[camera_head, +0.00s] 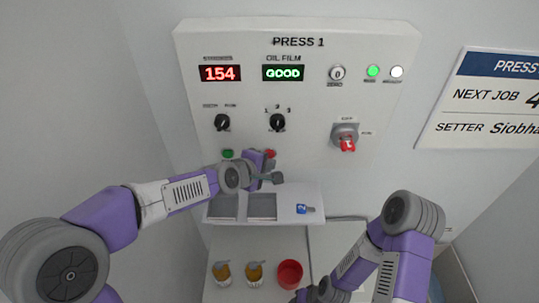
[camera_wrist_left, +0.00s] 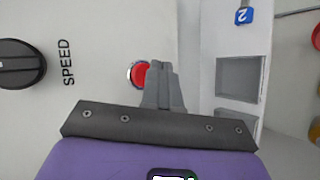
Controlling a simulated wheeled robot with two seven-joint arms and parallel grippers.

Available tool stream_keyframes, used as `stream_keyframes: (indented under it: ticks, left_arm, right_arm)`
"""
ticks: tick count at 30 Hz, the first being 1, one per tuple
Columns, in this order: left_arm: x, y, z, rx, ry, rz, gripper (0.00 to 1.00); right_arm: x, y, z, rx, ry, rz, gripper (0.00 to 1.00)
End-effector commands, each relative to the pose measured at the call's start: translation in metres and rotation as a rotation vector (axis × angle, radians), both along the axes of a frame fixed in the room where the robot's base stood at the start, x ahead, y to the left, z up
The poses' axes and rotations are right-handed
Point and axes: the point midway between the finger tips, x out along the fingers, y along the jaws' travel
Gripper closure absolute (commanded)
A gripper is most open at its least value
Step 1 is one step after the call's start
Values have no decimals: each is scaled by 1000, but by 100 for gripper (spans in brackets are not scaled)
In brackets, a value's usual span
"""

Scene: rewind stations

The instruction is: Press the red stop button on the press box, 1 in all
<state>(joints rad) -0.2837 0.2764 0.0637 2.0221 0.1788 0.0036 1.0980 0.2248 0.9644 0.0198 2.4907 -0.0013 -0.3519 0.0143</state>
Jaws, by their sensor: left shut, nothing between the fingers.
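The red stop button (camera_head: 271,153) sits low on the press box (camera_head: 350,80), right of a green button (camera_head: 228,153). In the left wrist view the red button (camera_wrist_left: 138,74) is round with a pale ring, its right edge hidden behind my fingers. My left gripper (camera_head: 277,178) is shut and empty, in front of the panel near the red button. In the wrist view its fingertips (camera_wrist_left: 158,66) overlap the button's right side; I cannot tell whether they touch it. My right gripper (camera_head: 300,296) is at the bottom edge, too small and cut off to read.
A shelf (camera_head: 310,190) with two square recesses and a blue tag (camera_head: 304,209) juts out below the buttons. A red-handled rotary switch (camera_head: 346,140) is to the right. Two jars (camera_head: 221,272) and a red cup (camera_head: 289,273) stand lower down.

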Motion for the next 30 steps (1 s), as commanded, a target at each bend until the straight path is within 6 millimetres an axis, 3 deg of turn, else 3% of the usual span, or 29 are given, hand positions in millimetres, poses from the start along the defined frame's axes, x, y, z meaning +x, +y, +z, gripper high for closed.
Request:
stream_keyframes:
  ticks: [30]
  left_arm:
    - [11, 0, 0, 0, 0, 0, 100]
  right_arm:
    - [0, 0, -2, 0, 0, 0, 57]
